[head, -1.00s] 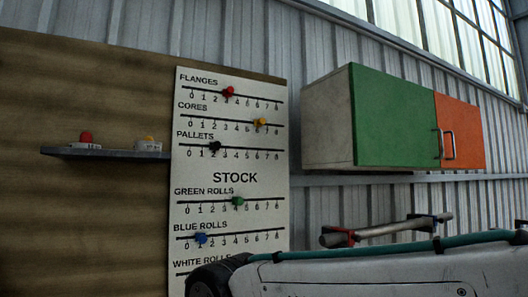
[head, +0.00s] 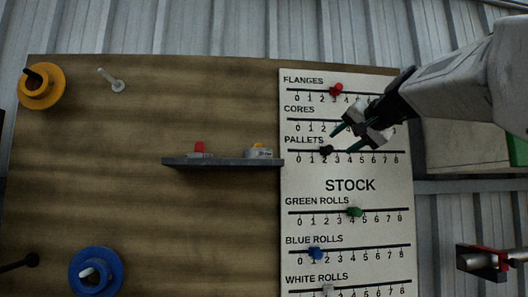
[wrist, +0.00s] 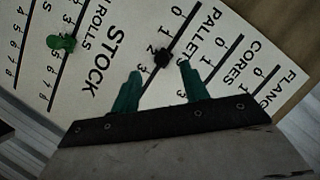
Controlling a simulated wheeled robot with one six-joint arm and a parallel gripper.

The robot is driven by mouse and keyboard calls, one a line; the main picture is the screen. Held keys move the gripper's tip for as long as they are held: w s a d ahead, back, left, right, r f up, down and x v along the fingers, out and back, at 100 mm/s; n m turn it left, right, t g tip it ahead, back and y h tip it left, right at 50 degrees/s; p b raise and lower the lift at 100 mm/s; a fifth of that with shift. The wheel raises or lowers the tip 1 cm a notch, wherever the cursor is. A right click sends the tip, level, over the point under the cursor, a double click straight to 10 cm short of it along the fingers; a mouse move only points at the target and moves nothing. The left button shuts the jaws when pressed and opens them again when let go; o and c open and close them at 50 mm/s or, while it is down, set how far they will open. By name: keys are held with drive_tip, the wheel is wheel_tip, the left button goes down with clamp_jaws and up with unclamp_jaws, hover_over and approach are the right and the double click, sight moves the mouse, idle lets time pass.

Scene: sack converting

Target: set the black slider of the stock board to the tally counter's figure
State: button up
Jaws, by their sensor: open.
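The black slider (head: 326,150) sits on the PALLETS line of the white stock board (head: 350,186), at about the 2. My gripper (head: 342,142) reaches in from the upper right with its green fingers open. In the wrist view, the black slider (wrist: 162,57) shows just beyond and between the open fingertips (wrist: 161,69); I cannot tell whether they touch it. I cannot read a figure on either or tell which is the tally counter.
Red (head: 336,89), green (head: 355,211), blue (head: 315,253) and white (head: 328,290) sliders sit on other lines. My gripper covers part of the CORES line. A yellow reel (head: 41,86) and a blue reel (head: 96,272) hang at the left. A cabinet stands behind my arm.

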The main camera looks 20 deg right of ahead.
sight(331, 148)
drive_tip(key=x, duration=0.7)
drive_tip(key=shift+w+r, duration=0.15)
drive_tip(key=shift+w, duration=0.25)
clamp_jaws()
drive_tip(key=shift+d, duration=0.1)
